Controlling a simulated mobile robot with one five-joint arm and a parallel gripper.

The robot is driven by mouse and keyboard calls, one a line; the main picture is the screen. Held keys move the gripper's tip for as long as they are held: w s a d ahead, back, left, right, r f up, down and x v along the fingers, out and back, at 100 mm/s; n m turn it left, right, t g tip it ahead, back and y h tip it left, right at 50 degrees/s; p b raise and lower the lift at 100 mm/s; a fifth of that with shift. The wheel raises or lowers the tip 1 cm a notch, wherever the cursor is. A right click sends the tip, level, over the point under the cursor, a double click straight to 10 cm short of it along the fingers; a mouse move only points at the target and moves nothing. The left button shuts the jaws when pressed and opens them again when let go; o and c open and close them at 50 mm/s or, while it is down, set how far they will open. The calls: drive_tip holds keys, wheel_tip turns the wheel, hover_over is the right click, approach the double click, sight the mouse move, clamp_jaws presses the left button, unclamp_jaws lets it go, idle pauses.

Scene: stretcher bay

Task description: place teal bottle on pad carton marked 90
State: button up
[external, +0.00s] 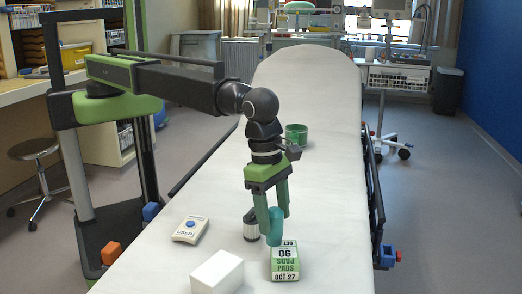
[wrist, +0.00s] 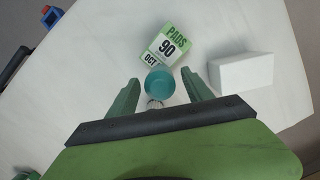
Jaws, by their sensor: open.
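The teal bottle (external: 275,228) is below my gripper in the external view, its lower end overlapping the far left edge of the carton's top. I cannot tell whether it rests there or is just above. The pad carton marked 90 (external: 285,265) is white and green and lies on the stretcher. In the wrist view the carton (wrist: 167,46) is beyond the bottle (wrist: 160,81), which shows as a round teal end covering part of its near edge. My gripper (wrist: 160,80) is open, with one finger on each side of the bottle; it also shows in the external view (external: 272,212).
A white box (external: 217,273) stands left of the carton, close by. A small dark-topped metallic cylinder (external: 251,226) stands behind it, near my fingers. A white device with a blue button (external: 190,229) lies farther left. A green round container (external: 296,135) stands far up the stretcher (external: 310,85).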

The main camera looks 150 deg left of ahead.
wheel_tip(320, 180, up, 11)
drive_tip(key=s+p, duration=0.2)
drive_tip(key=p, duration=0.9)
drive_tip(key=s+d+n, duration=0.7)
drive_tip(key=s+n, duration=0.3)
drive_tip(key=s, duration=0.1)
drive_tip(key=s+d+n+g, duration=0.1)
drive_tip(key=s+d+n, duration=0.5)
drive_tip(key=s+n, duration=0.5)
drive_tip(key=s+d+n, duration=0.7)
drive_tip(key=s+n, duration=0.3)
drive_tip(key=s, duration=0.2)
drive_tip(key=shift+s+d+n+g+h+b, duration=0.15)
drive_tip(key=shift+d+n+g+h+b, duration=0.15)
drive_tip(key=shift+d+h+b, duration=0.1)
drive_tip(key=shift+o, duration=0.4)
